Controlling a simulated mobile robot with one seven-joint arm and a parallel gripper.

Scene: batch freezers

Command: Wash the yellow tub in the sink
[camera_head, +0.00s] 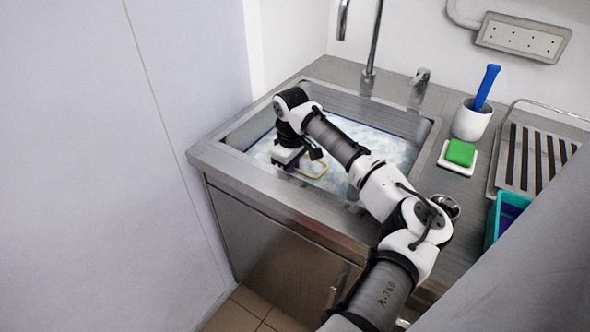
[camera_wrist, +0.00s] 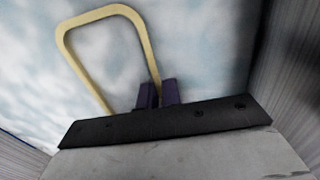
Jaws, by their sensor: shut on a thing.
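The sink (camera_head: 228,135) is a steel basin with pale, cloudy, foamy water (camera_head: 398,150) in it. My gripper (camera_head: 292,170) reaches down into the basin at its left side. A thin yellow rounded rim (camera_head: 322,163) shows at the water beside the gripper; it looks like the rim of the yellow tub. In the wrist view the yellow rim (camera_wrist: 104,12) stands out above the cloudy water, and my gripper's purple fingertips (camera_wrist: 157,94) are shut on its right side. The rest of the tub is hidden under the water.
A tap (camera_head: 371,60) stands behind the basin. On the right are a green sponge (camera_head: 461,152) on a white dish, a white cup (camera_head: 472,121) with a blue-handled tool, a slotted drainer (camera_head: 535,155) and a teal container (camera_head: 494,222). A wall closes the left side.

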